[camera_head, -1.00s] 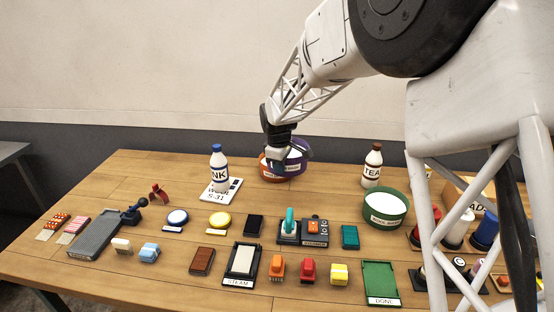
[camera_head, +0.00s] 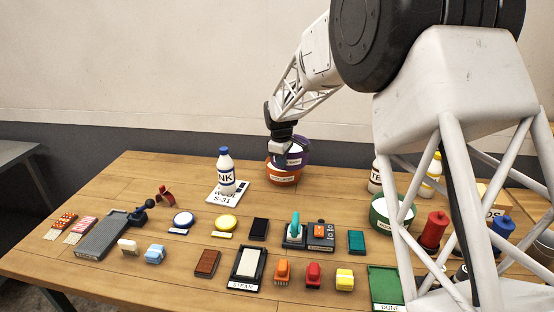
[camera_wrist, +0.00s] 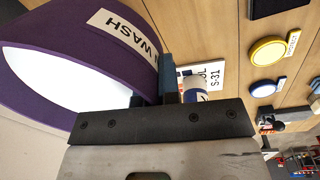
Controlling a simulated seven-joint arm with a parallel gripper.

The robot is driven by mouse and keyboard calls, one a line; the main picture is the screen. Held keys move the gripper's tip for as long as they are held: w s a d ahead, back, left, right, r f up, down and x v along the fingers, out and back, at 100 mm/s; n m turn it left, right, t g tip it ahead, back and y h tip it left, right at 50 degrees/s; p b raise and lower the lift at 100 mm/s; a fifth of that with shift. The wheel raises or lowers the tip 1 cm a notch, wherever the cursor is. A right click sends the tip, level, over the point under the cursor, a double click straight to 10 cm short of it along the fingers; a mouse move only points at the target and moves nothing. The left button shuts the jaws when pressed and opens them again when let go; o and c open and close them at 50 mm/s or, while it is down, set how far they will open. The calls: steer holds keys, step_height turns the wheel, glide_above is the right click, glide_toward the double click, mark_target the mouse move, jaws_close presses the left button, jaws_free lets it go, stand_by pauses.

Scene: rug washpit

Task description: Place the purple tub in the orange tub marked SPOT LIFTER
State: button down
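The purple tub (camera_head: 297,159), pale inside with a white label, is held by its rim at the far side of the table. It appears directly over the orange tub (camera_head: 284,180), overlapping its top in the head view; whether it rests inside or hangs just above cannot be told. The orange tub's label is too small to read surely. My gripper (camera_head: 277,158) is shut on the purple tub's left wall. In the wrist view the purple tub (camera_wrist: 110,45) fills the left, its label reading "WASH", with my fingers (camera_wrist: 152,92) either side of its wall. The orange tub is hidden there.
A white ink bottle (camera_head: 226,172) stands on a marked card left of the tubs. A green tub (camera_head: 381,213) and a TEA bottle (camera_head: 375,177) are at the right, partly behind my arm. Several blocks and pads cover the front. Bare table lies left of the card.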

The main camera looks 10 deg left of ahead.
steer(key=shift+w+a+f, duration=0.1)
steer(key=shift+w+a, duration=0.4)
steer(key=shift+w, duration=0.9)
steer(key=shift+w+a+f, duration=0.1)
steer(key=shift+w+a, duration=0.4)
steer(key=shift+w, duration=0.9)
steer(key=shift+w+a+f, duration=0.1)
steer(key=shift+w+a, duration=0.4)
steer(key=shift+w, duration=0.9)
steer(key=shift+f, duration=0.1)
steer(key=shift+f, duration=1.65)
steer(key=shift+f, duration=0.6)
steer(key=c, duration=1.3)
jaws_free()
steer(key=shift+f, duration=0.1)
steer(key=shift+c, duration=0.2)
step_height(320, 180, up, 13)
steer(key=s, duration=0.1)
steer(key=shift+a, duration=0.1)
